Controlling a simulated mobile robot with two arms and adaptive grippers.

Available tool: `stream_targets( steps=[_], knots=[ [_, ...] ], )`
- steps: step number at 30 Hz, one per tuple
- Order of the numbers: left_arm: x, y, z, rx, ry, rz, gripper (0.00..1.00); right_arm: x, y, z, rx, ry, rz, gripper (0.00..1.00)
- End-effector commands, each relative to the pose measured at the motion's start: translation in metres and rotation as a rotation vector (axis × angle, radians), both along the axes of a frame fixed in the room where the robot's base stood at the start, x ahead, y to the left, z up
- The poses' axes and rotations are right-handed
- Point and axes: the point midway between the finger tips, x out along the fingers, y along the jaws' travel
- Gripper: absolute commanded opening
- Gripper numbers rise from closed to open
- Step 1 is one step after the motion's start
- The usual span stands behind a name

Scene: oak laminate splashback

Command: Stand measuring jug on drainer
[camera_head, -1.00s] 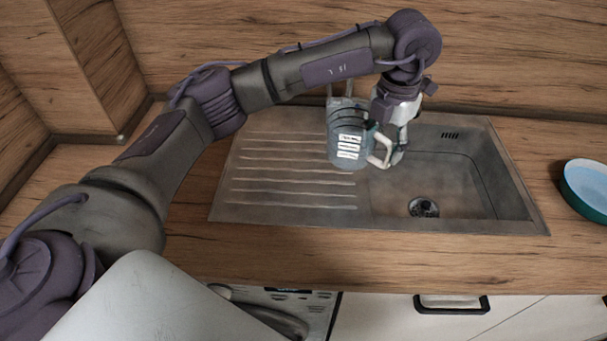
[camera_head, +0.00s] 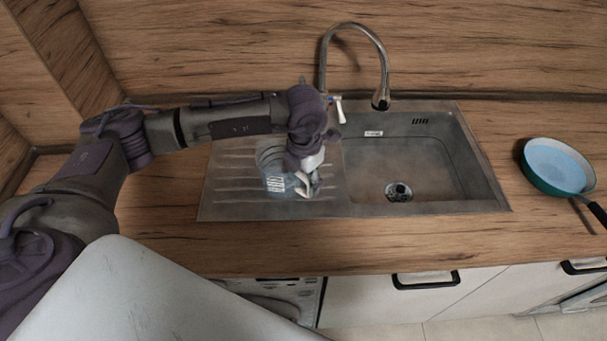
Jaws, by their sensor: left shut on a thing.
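The measuring jug (camera_head: 272,172) is clear blue-grey with white markings. It is at the right part of the ridged drainer (camera_head: 230,196), left of the sink bowl. It looks upright; I cannot tell whether its base touches the drainer. My left gripper (camera_head: 311,186) is at the jug's right side, shut on its pale handle. The gripper and wrist hide part of the jug's upper right. My right gripper is not in view.
The sink bowl (camera_head: 405,165) is empty, with a drain at its bottom. A curved tap (camera_head: 353,28) rises behind it. A teal pan (camera_head: 556,167) stands on the wooden worktop at the right. The drainer's left part is clear.

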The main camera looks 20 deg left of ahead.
Motion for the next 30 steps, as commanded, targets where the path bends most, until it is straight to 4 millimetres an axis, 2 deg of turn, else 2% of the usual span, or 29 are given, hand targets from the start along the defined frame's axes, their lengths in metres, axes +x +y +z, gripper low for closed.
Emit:
stream_targets(
  steps=[9,10,14,26,30],
  knots=[
    [0.0,0.0,-0.004,0.0,-0.001,0.0,0.0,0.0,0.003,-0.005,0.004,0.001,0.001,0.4],
    [0.0,0.0,-0.002,0.0,-0.001,0.0,0.63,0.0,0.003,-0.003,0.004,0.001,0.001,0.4],
    [0.0,0.0,-0.002,0.0,-0.001,0.0,0.84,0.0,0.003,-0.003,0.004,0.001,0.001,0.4],
    [0.001,0.0,0.003,-0.001,-0.002,0.0,0.84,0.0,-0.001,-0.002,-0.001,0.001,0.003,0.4],
    [0.001,0.0,0.021,0.0,-0.006,-0.001,0.84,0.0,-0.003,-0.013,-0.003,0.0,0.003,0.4]
  ],
)
